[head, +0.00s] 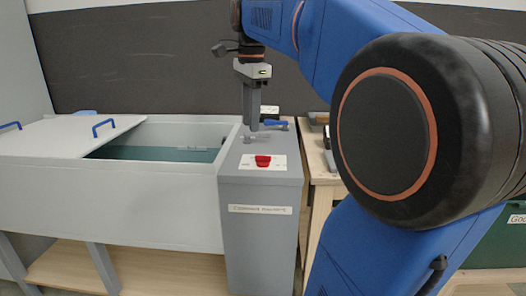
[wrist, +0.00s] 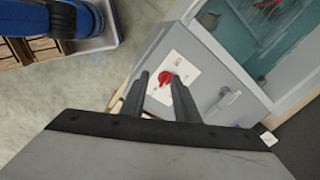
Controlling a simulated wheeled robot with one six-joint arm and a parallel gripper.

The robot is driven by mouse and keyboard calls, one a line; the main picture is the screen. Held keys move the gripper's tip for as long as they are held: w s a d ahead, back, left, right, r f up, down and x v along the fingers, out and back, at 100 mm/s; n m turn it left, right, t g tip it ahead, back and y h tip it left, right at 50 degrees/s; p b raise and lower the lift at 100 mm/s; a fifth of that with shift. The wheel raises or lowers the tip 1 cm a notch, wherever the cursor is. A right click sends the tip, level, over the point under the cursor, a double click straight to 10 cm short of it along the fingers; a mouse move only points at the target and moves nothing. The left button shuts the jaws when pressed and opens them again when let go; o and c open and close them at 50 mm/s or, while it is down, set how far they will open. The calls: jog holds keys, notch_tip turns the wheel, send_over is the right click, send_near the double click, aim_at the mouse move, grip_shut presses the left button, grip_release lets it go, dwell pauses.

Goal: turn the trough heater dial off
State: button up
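The red heater dial (head: 263,161) sits on a white plate (head: 279,162) on top of the grey box at the right end of the trough (head: 120,195). In the wrist view the dial (wrist: 165,78) shows between my two fingertips, with small marks on the plate too small to read. I cannot tell which mark the dial points to. My gripper (head: 252,126) points down above the box, behind the dial in the head view. In the wrist view my gripper (wrist: 159,74) is open, its fingers apart with nothing between them. It appears apart from the dial.
The trough holds dark green liquid (head: 150,154), partly covered by a white lid (head: 55,135) with blue handles. A wooden bench (head: 321,178) stands right of the box.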

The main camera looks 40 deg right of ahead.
aim_at(263, 160)
jog(key=w+d+r+m+g, duration=0.1)
jog(key=w+d+r+m, duration=0.1)
jog(key=d+r+m, duration=0.35)
jog(key=f, duration=1.7)
jog(key=shift+w+d+f, duration=0.1)
jog(key=shift+d+f, duration=0.3)
jog(key=shift+c, duration=0.3)
grip_shut()
